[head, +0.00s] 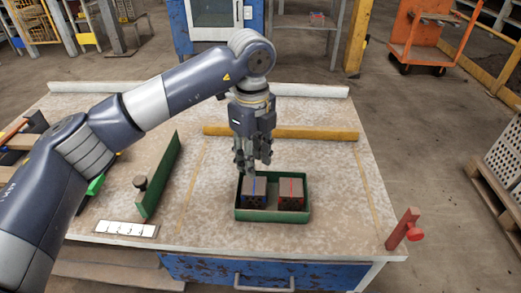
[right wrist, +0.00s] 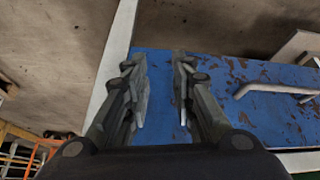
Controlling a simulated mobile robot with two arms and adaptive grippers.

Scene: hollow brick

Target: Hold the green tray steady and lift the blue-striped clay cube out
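The green tray (head: 273,216) stands near the front of the worktable. Two dark brown clay cubes sit side by side in it. The blue-striped clay cube (head: 254,193) is in the tray's left half, with a blue line on top. The red-striped cube (head: 291,194) is in the right half. My left gripper (head: 254,168) points down just above the back of the blue-striped cube, fingers apart, and hides part of the tray's back rim. Whether it touches the cube is unclear. My right gripper (right wrist: 160,125) shows only in the right wrist view, open and empty before the blue drawer front.
A green upright panel (head: 160,178) with a dark knob stands left of the tray. A yellow bar (head: 281,133) lies behind it. A red clamp (head: 403,230) is at the right front edge. A number strip (head: 125,228) lies at front left. The tabletop right of the tray is clear.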

